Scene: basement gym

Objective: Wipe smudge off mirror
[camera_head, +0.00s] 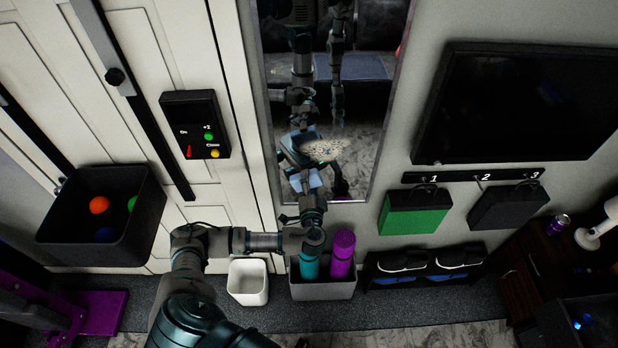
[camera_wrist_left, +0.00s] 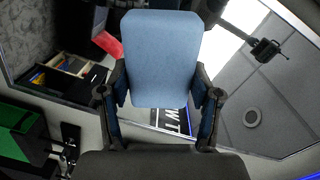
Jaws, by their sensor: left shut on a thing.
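The tall mirror (camera_head: 362,135) stands against the wall and also fills much of the left wrist view (camera_wrist_left: 270,100). A pale, speckled smudge (camera_head: 323,150) is on its lower middle part. My left gripper (camera_head: 308,184) is in front of the mirror's lower part, just below the smudge. It is shut on a light blue pad (camera_wrist_left: 160,58), which stands flat between the two fingers in the left wrist view. The pad and its reflection look apart in the head view. I cannot make out the smudge in the left wrist view. My right gripper is not directly in view.
A dark bin with balls (camera_head: 105,218) is at left. Green (camera_head: 415,212) and black (camera_head: 508,205) bags hang right of the mirror, under a dark screen (camera_head: 520,105).

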